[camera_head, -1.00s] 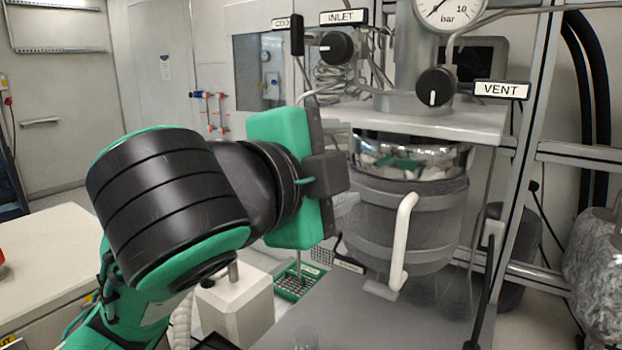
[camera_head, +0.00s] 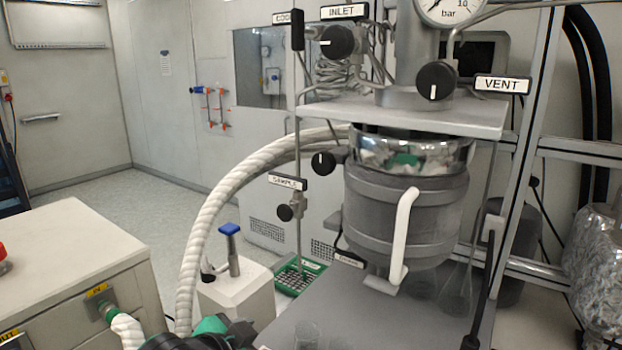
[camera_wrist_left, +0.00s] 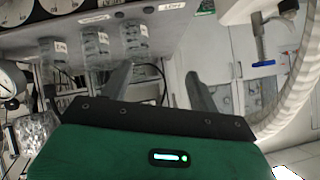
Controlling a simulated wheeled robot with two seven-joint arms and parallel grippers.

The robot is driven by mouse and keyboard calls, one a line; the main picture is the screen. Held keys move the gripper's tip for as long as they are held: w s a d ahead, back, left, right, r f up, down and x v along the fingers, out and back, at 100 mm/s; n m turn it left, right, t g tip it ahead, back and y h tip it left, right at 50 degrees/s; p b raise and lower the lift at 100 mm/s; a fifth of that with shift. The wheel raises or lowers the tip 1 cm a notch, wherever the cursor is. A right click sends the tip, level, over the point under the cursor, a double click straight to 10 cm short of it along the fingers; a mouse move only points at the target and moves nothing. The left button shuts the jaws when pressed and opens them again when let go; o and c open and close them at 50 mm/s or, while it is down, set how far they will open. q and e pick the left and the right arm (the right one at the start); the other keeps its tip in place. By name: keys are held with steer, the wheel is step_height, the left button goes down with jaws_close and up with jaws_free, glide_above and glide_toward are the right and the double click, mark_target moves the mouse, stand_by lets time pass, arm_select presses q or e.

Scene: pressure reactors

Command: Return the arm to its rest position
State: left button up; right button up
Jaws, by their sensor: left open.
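My left arm (camera_head: 205,336) shows only as a green and black part at the bottom edge of the head view, low in front of the bench. My right gripper is in neither current view.
The grey reactor vessel (camera_head: 405,215) hangs under its shelf (camera_head: 420,119), with INLET (camera_head: 337,42) and VENT (camera_head: 436,81) knobs above. A white ribbed hose (camera_head: 200,230) arches at centre left. Glass beakers (camera_head: 307,335) stand at the bench front. A beige cabinet (camera_head: 75,250) stands left.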

arm_select(q)
steer(key=s+a+f+n+g+y, duration=0.25)
steer(key=s+a+f, duration=0.25)
steer(key=s+f, duration=0.35)
steer(key=s+a+f+n+g+y, duration=0.1)
steer(key=s+a+f+n+g, duration=0.2)
steer(key=s+f, duration=0.5)
steer(key=s+a+f+n+g+y, duration=0.1)
steer(key=s+a+f+n, duration=0.1)
steer(key=s+a+f, duration=0.6)
step_height(320, 180, down, 32)
steer(key=d+g+p, duration=0.1)
steer(key=d+p, duration=0.1)
steer(key=s+a+f+g+p, duration=0.1)
steer(key=s+a+f, duration=0.2)
steer(key=s+f, duration=1.4)
steer(key=shift+s+a+f, duration=0.15)
steer(key=shift+s+f, duration=0.2)
steer(key=shift+s, duration=0.4)
arm_select(e)
steer(key=s, duration=0.1)
steer(key=s+r, duration=0.1)
steer(key=s, duration=0.2)
steer(key=shift+s+d+r, duration=0.15)
steer(key=shift+s+d, duration=0.2)
